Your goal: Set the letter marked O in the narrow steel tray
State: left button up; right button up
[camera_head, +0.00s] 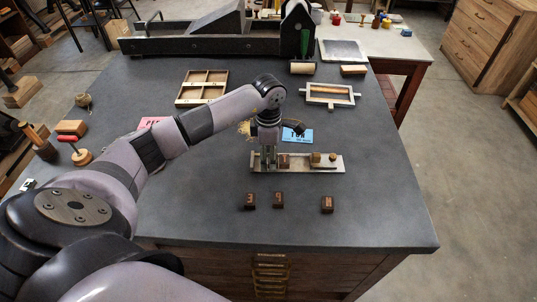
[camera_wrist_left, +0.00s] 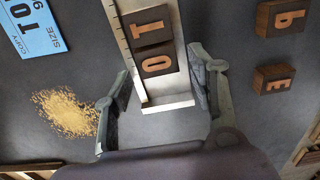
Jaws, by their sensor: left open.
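The narrow steel tray (camera_head: 302,170) lies near the front of the grey table; its end also shows in the left wrist view (camera_wrist_left: 168,105). The dark block marked O (camera_wrist_left: 157,61) lies in the tray close to that end, letter up, beside a block marked T (camera_wrist_left: 150,25). My left gripper (camera_head: 267,163) is down at the tray's left end and hides the O block in the head view. In the left wrist view its fingers (camera_wrist_left: 160,66) are open, one on each side of the tray, apart from the O block. My right gripper is not in view.
Loose letter blocks stand in front of the tray: E (camera_head: 249,201), one beside it (camera_head: 278,200), and another (camera_head: 327,205). A blue card (camera_head: 297,135) lies behind the tray. A wooden type case (camera_head: 202,88) and steel frame (camera_head: 329,95) stand farther back. The table's right front is clear.

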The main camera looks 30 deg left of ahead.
pick_arm(q)
jog(key=shift+r, duration=0.35)
notch_tip(320, 180, up, 12)
jog(key=b, duration=0.3)
jog(key=shift+f+b, duration=0.25)
jog(key=shift+b, duration=0.1)
